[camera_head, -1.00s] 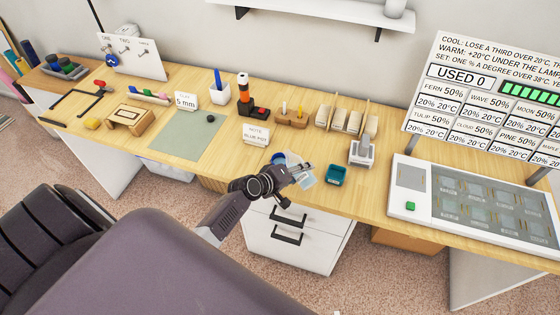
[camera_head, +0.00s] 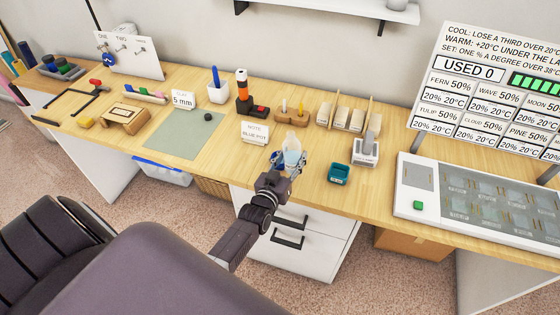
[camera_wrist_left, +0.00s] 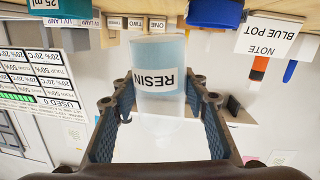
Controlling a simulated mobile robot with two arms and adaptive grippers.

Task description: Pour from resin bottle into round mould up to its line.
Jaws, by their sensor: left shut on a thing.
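The resin bottle (camera_head: 292,149) is clear with pale blue liquid, and stands about upright in my left gripper (camera_head: 289,161). In the left wrist view, which is upside down, its RESIN label (camera_wrist_left: 160,80) faces me between the two fingers (camera_wrist_left: 160,108). The gripper is shut on the bottle. In the head view the pot (camera_head: 277,158) is mostly hidden by the gripper. It may be the round mould; its line and fill level cannot be seen.
A teal square container (camera_head: 339,174) stands to the right of the bottle. A BLUE POT note (camera_head: 255,132) stands behind left. A grey-white device (camera_head: 365,152) and a panel (camera_head: 475,200) are further right.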

